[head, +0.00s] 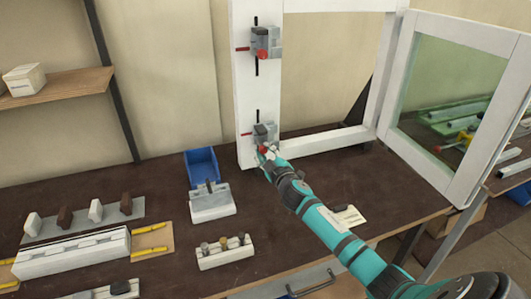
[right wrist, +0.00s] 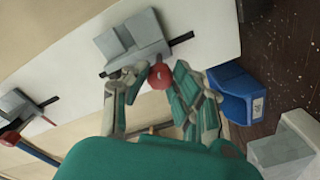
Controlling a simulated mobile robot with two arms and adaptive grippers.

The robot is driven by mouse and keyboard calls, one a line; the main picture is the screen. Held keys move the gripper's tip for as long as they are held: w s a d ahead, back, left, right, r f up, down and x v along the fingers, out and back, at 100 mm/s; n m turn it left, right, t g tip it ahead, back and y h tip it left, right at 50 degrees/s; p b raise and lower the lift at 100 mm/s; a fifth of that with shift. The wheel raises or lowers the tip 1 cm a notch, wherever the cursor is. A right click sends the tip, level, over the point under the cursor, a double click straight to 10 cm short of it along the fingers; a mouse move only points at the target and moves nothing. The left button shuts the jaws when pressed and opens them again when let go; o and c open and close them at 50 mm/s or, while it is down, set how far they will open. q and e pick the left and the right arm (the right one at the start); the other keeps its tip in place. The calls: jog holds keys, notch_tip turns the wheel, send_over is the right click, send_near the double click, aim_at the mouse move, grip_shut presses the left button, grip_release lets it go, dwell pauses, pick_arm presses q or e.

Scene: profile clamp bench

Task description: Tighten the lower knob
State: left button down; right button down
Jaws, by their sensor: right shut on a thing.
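The lower clamp (head: 262,131) is a grey block on the white upright of the frame, with a black bar through it. Its red lower knob (right wrist: 160,76) sits between the fingers of my right gripper (right wrist: 155,92), which is shut on it. In the head view my right gripper (head: 266,154) reaches the clamp from below and mostly hides the knob. The upper clamp (head: 266,40), with its own red knob (head: 263,55), sits higher on the same upright. My left gripper is not in view.
A blue bin (head: 201,167) and grey-white blocks stand left of the upright on the dark bench (head: 165,235). A glazed sash (head: 450,95) stands open at the right. A white card (head: 348,217) lies beside my right arm. A wooden shelf (head: 60,84) is at the left.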

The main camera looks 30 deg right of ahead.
jog(key=c, duration=1.1)
grip_release()
jog(key=shift+o, duration=0.2)
jog(key=s+a, duration=0.2)
jog(key=s, duration=0.9)
jog(key=shift+s+a, duration=0.2)
jog(key=shift+s, duration=0.2)
